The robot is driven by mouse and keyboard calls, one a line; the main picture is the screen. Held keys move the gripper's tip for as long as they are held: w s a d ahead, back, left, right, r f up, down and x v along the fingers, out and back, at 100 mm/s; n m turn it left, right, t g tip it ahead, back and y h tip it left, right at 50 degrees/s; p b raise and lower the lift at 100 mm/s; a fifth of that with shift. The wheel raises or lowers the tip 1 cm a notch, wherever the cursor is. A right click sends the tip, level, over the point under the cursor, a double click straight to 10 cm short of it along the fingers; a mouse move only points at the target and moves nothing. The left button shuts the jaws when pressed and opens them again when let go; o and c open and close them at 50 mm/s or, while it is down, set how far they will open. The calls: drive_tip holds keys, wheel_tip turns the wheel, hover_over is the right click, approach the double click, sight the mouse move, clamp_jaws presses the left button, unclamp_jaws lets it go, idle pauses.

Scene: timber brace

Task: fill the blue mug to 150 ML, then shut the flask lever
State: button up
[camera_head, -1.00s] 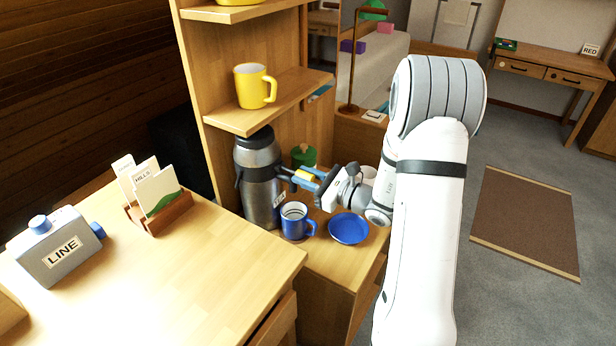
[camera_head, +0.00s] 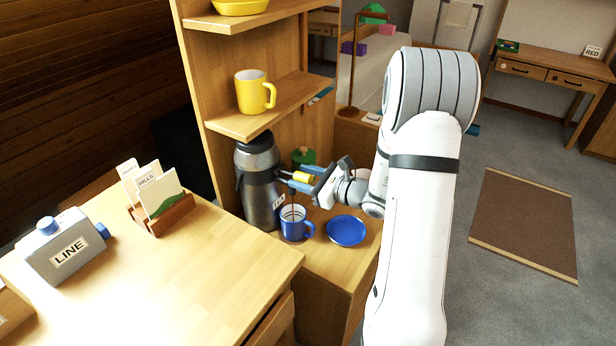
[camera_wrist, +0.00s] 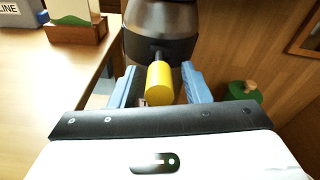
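The steel flask (camera_head: 258,190) stands upright on the low wooden counter; its body also fills the top of the wrist view (camera_wrist: 160,18). Its lever ends in a yellow knob (camera_head: 304,178), seen in the wrist view (camera_wrist: 160,86) between my blue fingers. My gripper (camera_wrist: 159,72) is open around the knob, with gaps on both sides. The blue mug (camera_head: 291,230) stands upright in front of the flask, below the lever. A thin dark line, apparently a stream, runs down into the mug. I cannot read the mug's fill level. The mug is hidden in the wrist view.
A blue plate (camera_head: 347,231) lies right of the mug. A green-lidded pot (camera_head: 303,156) stands behind my gripper. A yellow mug (camera_head: 250,92) sits on the shelf above. A card holder (camera_head: 164,215) and a LINE canister (camera_head: 62,248) stand on the left table.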

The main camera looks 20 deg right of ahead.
drive_tip(key=f+v, duration=0.1)
drive_tip(key=v, duration=0.6)
drive_tip(key=shift+s+d+r, duration=0.25)
drive_tip(key=shift+s+r, duration=0.05)
drive_tip(key=shift+r, duration=0.2)
drive_tip(key=shift+c, duration=0.3)
